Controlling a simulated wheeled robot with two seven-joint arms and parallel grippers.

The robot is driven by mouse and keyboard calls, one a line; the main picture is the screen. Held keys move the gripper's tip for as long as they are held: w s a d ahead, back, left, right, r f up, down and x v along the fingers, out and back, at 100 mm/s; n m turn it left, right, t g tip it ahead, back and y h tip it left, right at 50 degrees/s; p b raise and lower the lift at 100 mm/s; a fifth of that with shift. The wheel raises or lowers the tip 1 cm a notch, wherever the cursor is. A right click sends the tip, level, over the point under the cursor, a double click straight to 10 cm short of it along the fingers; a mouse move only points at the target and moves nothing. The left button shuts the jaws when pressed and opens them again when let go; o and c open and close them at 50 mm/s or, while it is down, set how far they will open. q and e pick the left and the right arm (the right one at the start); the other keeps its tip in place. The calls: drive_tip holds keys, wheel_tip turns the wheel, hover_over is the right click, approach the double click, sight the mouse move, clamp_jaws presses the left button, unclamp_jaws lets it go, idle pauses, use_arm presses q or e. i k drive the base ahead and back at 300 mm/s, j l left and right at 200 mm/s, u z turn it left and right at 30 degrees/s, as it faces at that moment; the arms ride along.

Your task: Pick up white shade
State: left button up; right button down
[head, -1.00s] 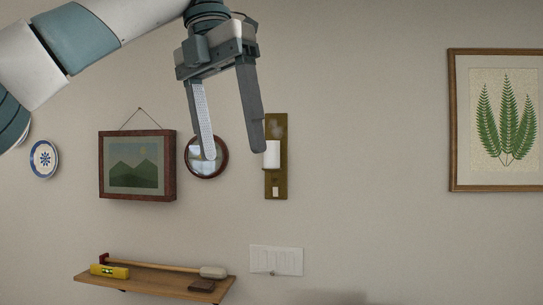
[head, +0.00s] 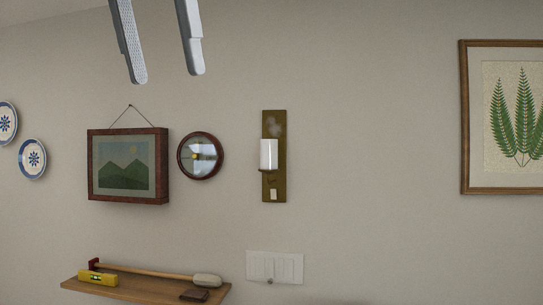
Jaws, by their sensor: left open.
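The white shade (head: 268,154) is a small upright cylinder on a brass-brown wall plate (head: 275,192). It is in the middle of the head view and nothing covers it. My left gripper (head: 167,77) is at the top of the view, above and to the left of the shade. Its two fingers point down, apart, with nothing between them. My right gripper is not in view.
A framed mountain picture (head: 127,166) and a round wood-rimmed piece (head: 200,156) hang left of the shade. A shelf (head: 140,291) below holds a yellow level (head: 98,278) and a mallet (head: 206,280). A white switch panel (head: 274,267) is below. Wall right of the shade is bare up to a fern picture (head: 522,120).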

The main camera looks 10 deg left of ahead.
sight(269, 148)
drive_tip(key=i, duration=1.75)
